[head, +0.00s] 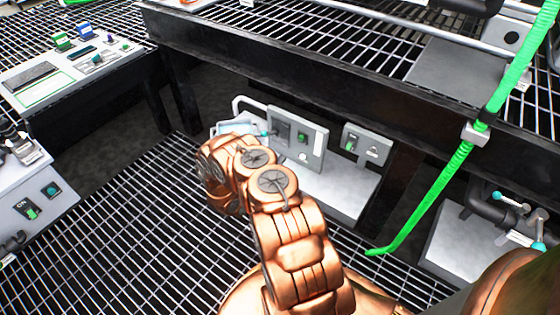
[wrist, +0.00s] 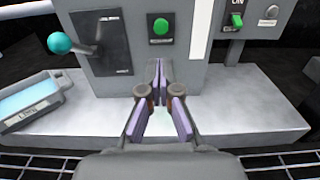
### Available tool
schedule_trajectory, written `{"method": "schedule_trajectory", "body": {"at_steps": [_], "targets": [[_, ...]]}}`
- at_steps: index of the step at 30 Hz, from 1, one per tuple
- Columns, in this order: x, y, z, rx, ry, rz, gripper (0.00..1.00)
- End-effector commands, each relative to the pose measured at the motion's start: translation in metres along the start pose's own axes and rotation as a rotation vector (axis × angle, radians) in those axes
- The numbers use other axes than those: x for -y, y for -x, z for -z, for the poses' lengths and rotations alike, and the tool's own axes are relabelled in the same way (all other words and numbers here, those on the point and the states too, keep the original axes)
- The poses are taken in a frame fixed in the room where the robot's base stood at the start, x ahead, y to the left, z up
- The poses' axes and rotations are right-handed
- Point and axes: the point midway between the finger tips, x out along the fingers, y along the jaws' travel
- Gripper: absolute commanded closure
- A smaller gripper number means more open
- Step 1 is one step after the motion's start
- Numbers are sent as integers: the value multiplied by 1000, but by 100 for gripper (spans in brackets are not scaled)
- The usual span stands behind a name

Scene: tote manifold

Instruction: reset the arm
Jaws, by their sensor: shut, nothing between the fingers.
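My copper-coloured arm reaches out over the grated floor in the head view, bent at its joints. My gripper (wrist: 158,68) shows in the wrist view, with its purple-edged fingers shut and nothing between them. It points at a grey control box with a green button (wrist: 160,27) and a dark panel (wrist: 101,42) with a teal-knobbed lever (wrist: 60,43). Whether the fingertips touch the box, I cannot tell. In the head view the gripper is hidden behind the arm.
A second box with a green switch (head: 351,143) stands to the right on the same grey base (head: 335,190). A light-blue-screened tray (wrist: 30,102) lies at left. A dark beam (head: 300,85) runs above. A green hose (head: 440,200) hangs right. Open grating (head: 120,235) lies at left.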

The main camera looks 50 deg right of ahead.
Motion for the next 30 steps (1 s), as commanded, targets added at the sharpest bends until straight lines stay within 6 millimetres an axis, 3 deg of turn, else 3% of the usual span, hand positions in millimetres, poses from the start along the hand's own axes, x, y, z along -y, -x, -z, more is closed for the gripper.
{"method": "schedule_trajectory", "body": {"at_steps": [14, 17, 20, 30], "targets": [[0, -1, -7, 4, -3, 6, 100], [1, -5, -32, 17, -16, 30, 100], [5, -10, -70, 36, -37, 76, 100], [31, -12, -217, 93, -155, 274, 100]]}}
